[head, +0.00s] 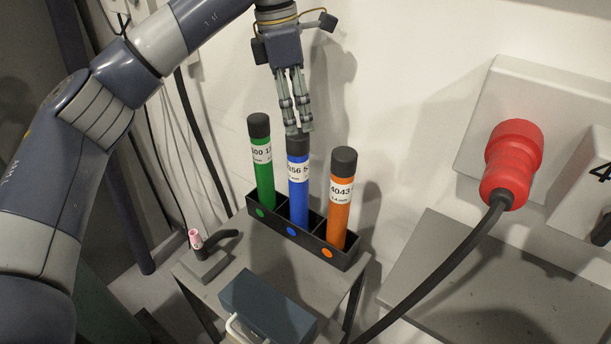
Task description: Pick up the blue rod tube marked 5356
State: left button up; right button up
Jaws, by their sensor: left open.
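The blue rod tube (298,203) stands upright in the middle slot of a black rack (272,222). Its label is partly readable and its dark cap is partly covered by my fingers. My left gripper (299,129) points down right at the cap of the blue tube, with its fingers open. I cannot tell whether the fingers touch the cap. A green tube (263,175) stands in the left slot and an orange tube (339,212) marked 4043 stands in the right slot. My right gripper does not show.
The rack stands on a small grey table (330,295). A dark blue box with a light handle (267,303) is in front, and a torch with a pink tip (195,240) lies left. A red plug (511,163) with a black cable is at the right. The wall is close behind.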

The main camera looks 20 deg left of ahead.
aim_at(298, 136)
pick_arm(q)
jog(key=shift+s+d+f+p, duration=0.1)
jog(key=shift+f+p, duration=0.05)
jog(key=shift+f, duration=0.4)
jog(key=shift+d+f+p, duration=0.1)
jog(key=shift+f+p, duration=0.05)
jog(key=shift+f, duration=0.4)
jog(key=shift+s+d+f+p, duration=0.1)
jog(key=shift+s+f+p, duration=0.1)
jog(key=shift+f, duration=0.4)
jog(key=shift+s+d+f+p, duration=0.1)
jog(key=shift+s+f, duration=0.05)
jog(key=shift+f, duration=0.45)
jog(key=shift+w+f, duration=0.1)
jog(key=shift+f, duration=0.25)
notch_tip(298, 136, down, 5)
jog(key=p, duration=0.2)
jog(key=shift+w+d+r+p, duration=0.15)
jog(key=shift+p, duration=0.2)
jog(key=c, duration=0.3)
grip_shut()
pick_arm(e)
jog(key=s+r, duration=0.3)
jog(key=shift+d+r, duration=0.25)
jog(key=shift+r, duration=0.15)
